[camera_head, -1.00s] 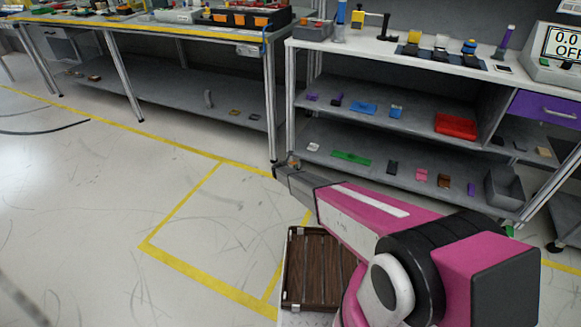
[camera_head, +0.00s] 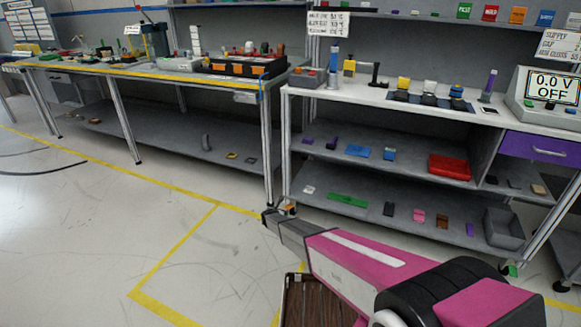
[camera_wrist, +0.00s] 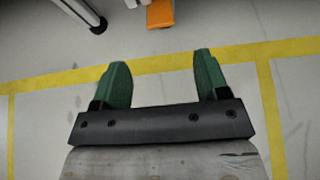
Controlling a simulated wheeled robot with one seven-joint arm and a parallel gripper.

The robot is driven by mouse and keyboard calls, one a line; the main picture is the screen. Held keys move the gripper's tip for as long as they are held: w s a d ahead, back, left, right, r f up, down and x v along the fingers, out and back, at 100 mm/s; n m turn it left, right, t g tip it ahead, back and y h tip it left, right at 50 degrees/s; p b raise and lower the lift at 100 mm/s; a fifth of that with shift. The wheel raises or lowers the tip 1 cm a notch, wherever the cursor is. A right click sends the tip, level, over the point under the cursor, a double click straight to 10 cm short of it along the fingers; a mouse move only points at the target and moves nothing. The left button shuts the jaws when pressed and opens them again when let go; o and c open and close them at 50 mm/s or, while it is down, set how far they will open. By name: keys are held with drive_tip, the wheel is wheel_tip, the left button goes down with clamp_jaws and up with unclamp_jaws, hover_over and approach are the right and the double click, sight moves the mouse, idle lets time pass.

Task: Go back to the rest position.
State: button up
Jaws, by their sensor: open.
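My gripper (camera_wrist: 156,82) shows in the wrist view with two green fingers spread apart and nothing between them. It is above the pale floor, over a yellow floor line. In the head view my pink and grey arm reaches from the lower right toward the middle, and its grey far end is in front of the workbench leg. The fingers are not clearly visible in the head view.
A grey shelved workbench (camera_head: 340,180) stands at the right with small parts on its shelves. A longer bench (camera_head: 130,72) stands at the left. An orange block (camera_wrist: 160,13) is beyond my fingers. A brown slatted crate (camera_head: 312,300) is below my arm.

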drive_tip(key=s+d+r+m+g+h, duration=0.1)
drive_tip(key=s+d+r+m+g, duration=0.2)
drive_tip(key=s+d+r+m, duration=0.65)
drive_tip(key=s+d+r+m+g+h, duration=0.1)
drive_tip(key=s+d+r+m+g, duration=0.2)
drive_tip(key=s+d+r+m, duration=0.7)
drive_tip(key=s+d+r+m+g+y, duration=0.2)
drive_tip(key=s+d+r+m, duration=0.4)
drive_tip(key=s+r, duration=0.3)
drive_tip(key=s+d+r+m+g+y, duration=0.3)
drive_tip(key=s+d+r+m, duration=0.3)
drive_tip(key=s, duration=0.9)
wheel_tip(320, 180, up, 4)
drive_tip(key=shift+s+d+f+y, duration=0.1)
drive_tip(key=shift+s+d+y, duration=0.1)
drive_tip(key=shift+d+y, duration=0.35)
